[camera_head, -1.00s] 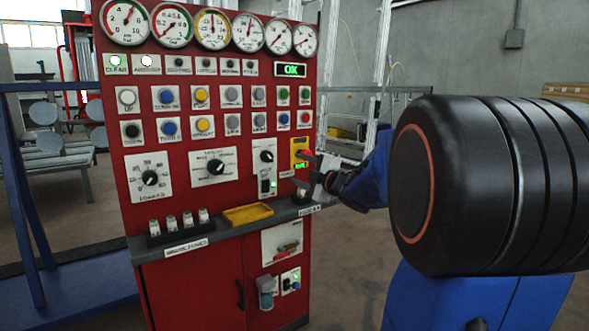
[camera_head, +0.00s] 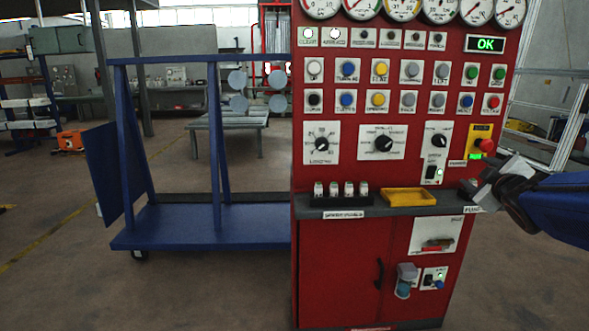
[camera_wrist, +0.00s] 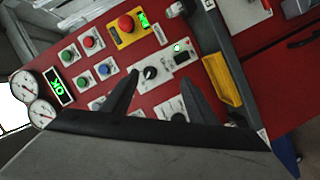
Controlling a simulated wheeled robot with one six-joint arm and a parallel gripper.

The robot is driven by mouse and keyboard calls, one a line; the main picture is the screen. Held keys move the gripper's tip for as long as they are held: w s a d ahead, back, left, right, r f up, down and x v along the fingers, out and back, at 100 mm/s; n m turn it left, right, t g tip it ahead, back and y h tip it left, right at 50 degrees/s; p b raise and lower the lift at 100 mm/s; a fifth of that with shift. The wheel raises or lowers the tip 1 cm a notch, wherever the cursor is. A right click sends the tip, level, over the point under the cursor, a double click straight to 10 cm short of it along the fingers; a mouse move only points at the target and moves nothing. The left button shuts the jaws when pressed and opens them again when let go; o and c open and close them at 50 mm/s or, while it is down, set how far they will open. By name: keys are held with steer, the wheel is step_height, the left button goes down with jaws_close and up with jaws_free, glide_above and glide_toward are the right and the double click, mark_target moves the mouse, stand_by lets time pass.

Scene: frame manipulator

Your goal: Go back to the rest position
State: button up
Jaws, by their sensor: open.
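My gripper (camera_head: 484,190) is at the right of the head view, in front of the right end of the red control panel (camera_head: 345,255). In the wrist view its two dark fingers (camera_wrist: 158,92) are spread apart with nothing between them. Past the fingers I see a black rotary knob (camera_wrist: 150,73), a green-lit switch (camera_wrist: 180,50) and a red emergency button (camera_wrist: 126,23) on a yellow plate. The red button also shows in the head view (camera_head: 486,145), just above the gripper. The gripper hides part of the shelf's right end.
The panel's grey shelf (camera_head: 390,211) holds a yellow tray (camera_head: 408,197) and a rack of several small modules (camera_head: 341,190). A blue cart (camera_head: 200,226) stands left of the panel. Floor (camera_head: 70,280) is clear at the front left. A metal frame (camera_head: 550,115) stands at the right.

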steer(key=s+a+f+m+g+y, duration=0.1)
steer(key=s+a+f+m+g, duration=0.1)
steer(key=s+a+f, duration=0.4)
steer(key=s+a+f+m+g+y, duration=0.1)
steer(key=s+a+f+m+g, duration=0.2)
steer(key=s, duration=1.1)
steer(key=s+a+f+m+g+y, duration=0.2)
steer(key=s+a+f+g, duration=0.4)
steer(key=s+a+f, duration=0.4)
step_height(320, 180, down, 2)
steer(key=shift+s+a+f+m, duration=0.1)
steer(key=shift+s+a+m, duration=0.2)
steer(key=shift+a+m, duration=0.4)
